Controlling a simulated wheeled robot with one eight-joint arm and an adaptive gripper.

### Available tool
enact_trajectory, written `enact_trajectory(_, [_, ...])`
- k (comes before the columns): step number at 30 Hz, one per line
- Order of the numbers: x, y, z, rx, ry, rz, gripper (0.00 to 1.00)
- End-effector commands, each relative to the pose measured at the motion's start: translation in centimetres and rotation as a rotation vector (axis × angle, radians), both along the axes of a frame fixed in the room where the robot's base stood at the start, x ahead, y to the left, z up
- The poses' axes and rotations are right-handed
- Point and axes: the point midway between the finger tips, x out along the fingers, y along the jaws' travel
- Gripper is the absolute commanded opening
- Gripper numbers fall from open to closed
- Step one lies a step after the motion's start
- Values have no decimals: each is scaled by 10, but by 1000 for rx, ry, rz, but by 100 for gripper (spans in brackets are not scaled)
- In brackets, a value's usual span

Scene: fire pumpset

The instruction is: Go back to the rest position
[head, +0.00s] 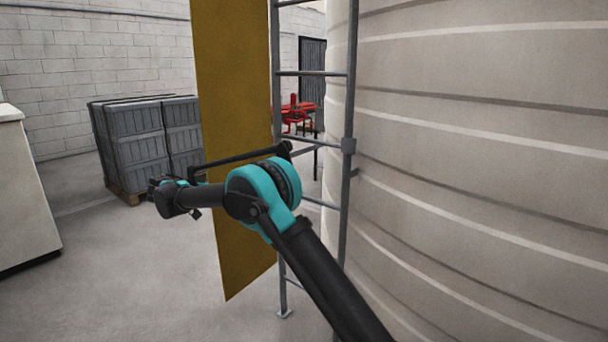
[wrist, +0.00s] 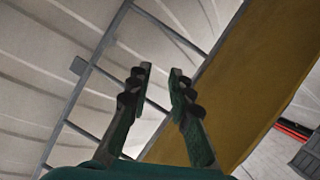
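My gripper shows in the wrist view (wrist: 161,85), with its two dark fingers apart and nothing between them. Behind the fingers in that view are the ladder (wrist: 103,75) and the yellow panel (wrist: 250,85). In the head view my black and teal arm reaches up from the lower right and bends left. It passes in front of the ladder (head: 350,110) and the yellow panel (head: 235,80). The far end of the arm is left of the panel in the picture, and the fingers are not clear there.
A large ribbed grey tank (head: 480,150) fills the right side. A dark slatted crate stack (head: 150,140) stands on a pallet at the left back. A pale cabinet (head: 25,190) is at the left edge. Red equipment (head: 297,112) stands far behind the ladder. Open floor (head: 140,270) lies lower left.

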Motion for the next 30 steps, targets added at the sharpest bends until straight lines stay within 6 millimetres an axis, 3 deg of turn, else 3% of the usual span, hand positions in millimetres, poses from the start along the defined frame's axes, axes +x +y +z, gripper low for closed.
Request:
enact_trajectory(1, [4, -31, 1, 8, 53, -6, 20])
enact_trajectory(7, [2, -136, -10, 56, 269, 16, 20])
enact_trajectory(14, [-34, -247, -29, 148, 474, 69, 20])
enact_trajectory(21, [-102, -342, -57, 271, 627, 153, 20])
enact_trajectory(30, [-214, -421, -103, 437, 718, 291, 20])
